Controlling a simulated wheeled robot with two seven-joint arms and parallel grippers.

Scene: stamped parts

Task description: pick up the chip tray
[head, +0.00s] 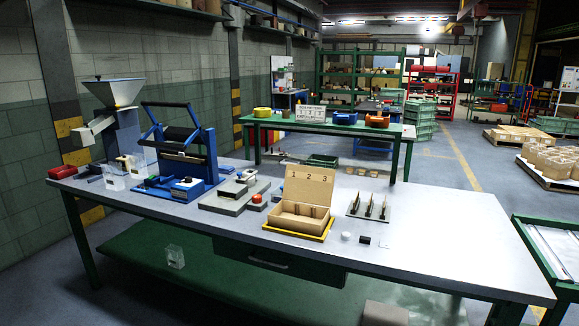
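I cannot tell for sure which thing is the chip tray. A clear, open-topped container (115,178) stands on the workbench (420,232) at the left, below the hopper machine (122,125). Another small clear container (175,257) stands on the green lower shelf (135,250). A wooden box (298,216) with its lid raised and marked 1, 2, 3 sits on a yellow-edged base (285,233) near the bench's front middle. Neither of my grippers is in view.
A blue-framed press (185,145) and a grey fixture (228,203) with a red button (257,198) stand left of the box. A plate with upright pieces (369,208) and small white and black parts lie to its right. The bench's right end is clear.

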